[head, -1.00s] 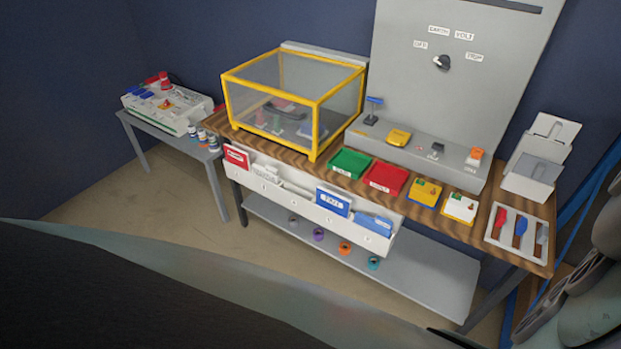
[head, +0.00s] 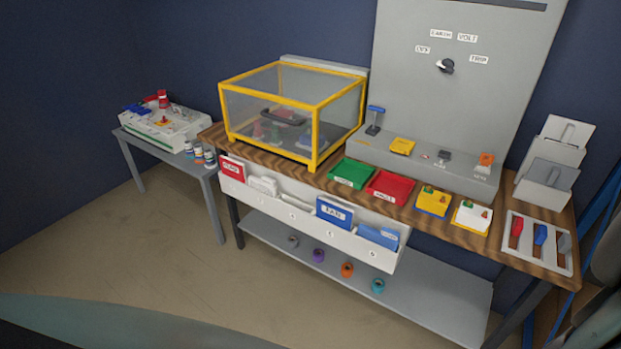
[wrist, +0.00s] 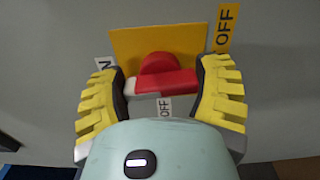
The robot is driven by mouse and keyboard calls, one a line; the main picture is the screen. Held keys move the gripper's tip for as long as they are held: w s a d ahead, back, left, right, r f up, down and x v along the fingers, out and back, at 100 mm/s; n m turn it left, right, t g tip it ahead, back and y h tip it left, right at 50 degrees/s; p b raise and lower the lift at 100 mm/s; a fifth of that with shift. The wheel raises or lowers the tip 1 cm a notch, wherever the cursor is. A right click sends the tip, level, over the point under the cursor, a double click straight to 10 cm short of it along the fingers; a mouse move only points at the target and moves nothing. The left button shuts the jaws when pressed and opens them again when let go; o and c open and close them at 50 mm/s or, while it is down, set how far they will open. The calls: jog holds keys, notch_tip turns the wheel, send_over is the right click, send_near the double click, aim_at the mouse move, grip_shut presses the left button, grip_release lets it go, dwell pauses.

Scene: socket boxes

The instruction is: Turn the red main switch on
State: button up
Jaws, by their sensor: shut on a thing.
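The red main switch (wrist: 168,80) sits in front of a yellow plate (wrist: 135,45) on a grey surface in the wrist view. A yellow OFF label (wrist: 227,27) is at its upper right. A partly hidden label ending in N (wrist: 104,63) is at its left. My gripper (wrist: 165,85) has its yellow ribbed fingers on either side of the red handle, shut on it. A small white label (wrist: 164,106) shows just below the handle. The fingers hide the handle's ends, so its exact angle is hard to tell. The head view shows neither my gripper nor this switch.
In the head view, a wooden bench (head: 335,185) carries a yellow-framed clear box (head: 317,135), red and green trays, and a grey panel (head: 490,60) with a black knob (head: 445,66). A side table (head: 170,145) stands left. The floor (head: 150,240) in front is clear.

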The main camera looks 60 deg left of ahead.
jog(key=shift+m+b, duration=0.35)
jog(key=shift+m, duration=0.25)
jog(key=o, duration=1.2)
jog(key=shift+c, duration=0.2)
jog(key=v, duration=1.2)
